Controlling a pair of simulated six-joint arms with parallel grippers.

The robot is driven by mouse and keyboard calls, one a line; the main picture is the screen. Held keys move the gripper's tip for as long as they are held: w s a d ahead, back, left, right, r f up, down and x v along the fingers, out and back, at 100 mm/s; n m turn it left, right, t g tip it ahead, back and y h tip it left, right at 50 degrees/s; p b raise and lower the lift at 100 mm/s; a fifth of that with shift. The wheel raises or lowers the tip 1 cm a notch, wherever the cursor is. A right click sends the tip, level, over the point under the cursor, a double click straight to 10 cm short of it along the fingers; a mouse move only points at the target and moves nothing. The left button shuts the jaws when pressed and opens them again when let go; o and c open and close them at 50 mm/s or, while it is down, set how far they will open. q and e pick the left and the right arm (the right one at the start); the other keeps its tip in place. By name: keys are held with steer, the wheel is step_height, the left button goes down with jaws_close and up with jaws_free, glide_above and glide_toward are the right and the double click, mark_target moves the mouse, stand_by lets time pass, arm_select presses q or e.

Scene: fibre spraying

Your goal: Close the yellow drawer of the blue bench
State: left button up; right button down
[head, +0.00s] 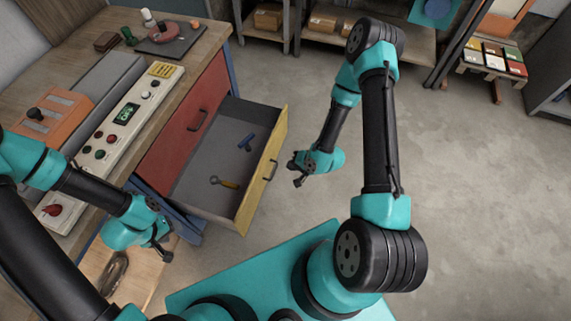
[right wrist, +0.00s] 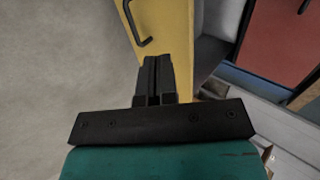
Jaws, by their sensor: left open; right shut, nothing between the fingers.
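The yellow drawer (head: 262,175) of the blue bench (head: 185,222) stands pulled out, with a dark handle (head: 271,170) on its front. My left gripper (head: 165,246) is open and empty, left of the drawer near the bench's front.
A red drawer front (head: 185,125) with a handle is shut beside the yellow drawer. The bench top holds a control panel (head: 120,120) and an orange box (head: 48,112). Shelves with cardboard boxes (head: 268,17) stand at the back. The floor on the right (head: 470,190) is clear.

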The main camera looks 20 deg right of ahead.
mark_target(262, 166)
steer(key=x, duration=0.3)
steer(key=r+x, duration=0.1)
steer(key=x, duration=0.3)
steer(key=w+a+x, duration=0.1)
steer(key=x, duration=0.3)
steer(key=shift+r, duration=0.25)
steer(key=shift+w+a, duration=0.3)
steer(key=shift+a, duration=0.1)
steer(key=shift+w+a, duration=0.1)
